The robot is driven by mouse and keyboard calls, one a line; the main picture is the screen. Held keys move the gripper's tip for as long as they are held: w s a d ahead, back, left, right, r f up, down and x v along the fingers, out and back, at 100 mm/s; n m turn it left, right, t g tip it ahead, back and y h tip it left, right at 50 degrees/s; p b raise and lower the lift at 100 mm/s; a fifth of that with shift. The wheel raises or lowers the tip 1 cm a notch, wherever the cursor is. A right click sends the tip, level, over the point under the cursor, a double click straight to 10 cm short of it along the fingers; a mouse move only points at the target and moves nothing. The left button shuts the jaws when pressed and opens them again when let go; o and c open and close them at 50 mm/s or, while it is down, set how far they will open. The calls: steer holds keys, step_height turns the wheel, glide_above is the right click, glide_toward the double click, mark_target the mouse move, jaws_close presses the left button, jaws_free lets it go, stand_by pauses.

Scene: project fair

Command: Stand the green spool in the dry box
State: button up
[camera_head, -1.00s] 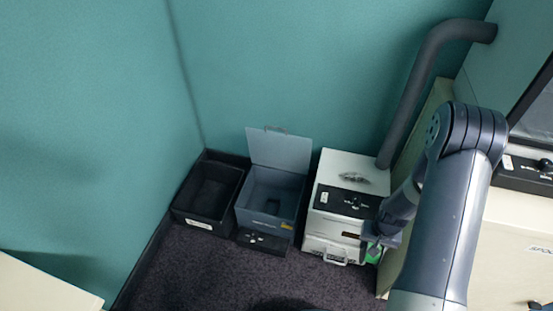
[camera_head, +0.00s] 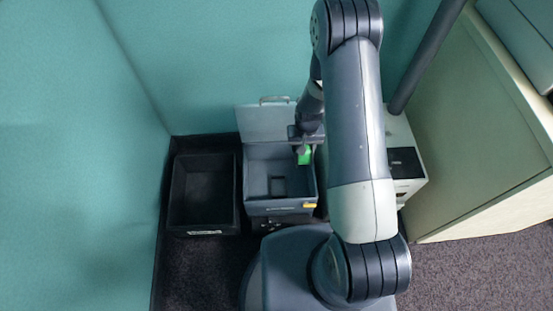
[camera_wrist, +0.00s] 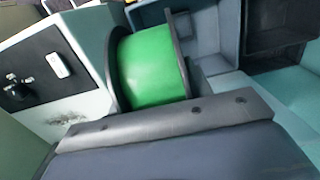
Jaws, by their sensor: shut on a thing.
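The green spool (camera_head: 304,156) is in my gripper (camera_head: 304,143), near the right rim of the dry box. In the wrist view the spool (camera_wrist: 152,65) shows its green winding between dark flanges; the gripper (camera_wrist: 165,118) is shut on it and hides its near side. The dry box (camera_head: 254,180) is blue-grey and open, with its lid (camera_head: 262,122) raised at the back. A small dark part lies on its floor. The box also shows beyond the spool in the wrist view (camera_wrist: 205,42). I cannot tell whether the spool touches the box.
A black open bin (camera_head: 237,195) stands left of the dry box. A white machine with a black panel (camera_head: 405,160) stands to the right, partly behind my arm. A grey pipe (camera_head: 425,55) and a cream cabinet (camera_head: 475,140) are farther right. Teal walls close the back and left.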

steer(key=w+a+f+b, duration=0.3)
steer(key=f+b, duration=0.3)
steer(key=b, duration=0.1)
steer(key=w+a+f+b, duration=0.2)
steer(key=a+f+b, duration=0.2)
steer(key=f+b, duration=0.3)
step_height(320, 180, down, 22)
steer(key=b, duration=1.5)
steer(key=shift+w+a+r, duration=0.25)
steer(key=shift+w, duration=0.1)
steer(key=shift+f+b, duration=0.1)
steer(key=shift+b, duration=0.2)
steer(key=shift+f+b, duration=0.9)
steer(key=shift+f, duration=0.2)
steer(key=o, duration=1.3)
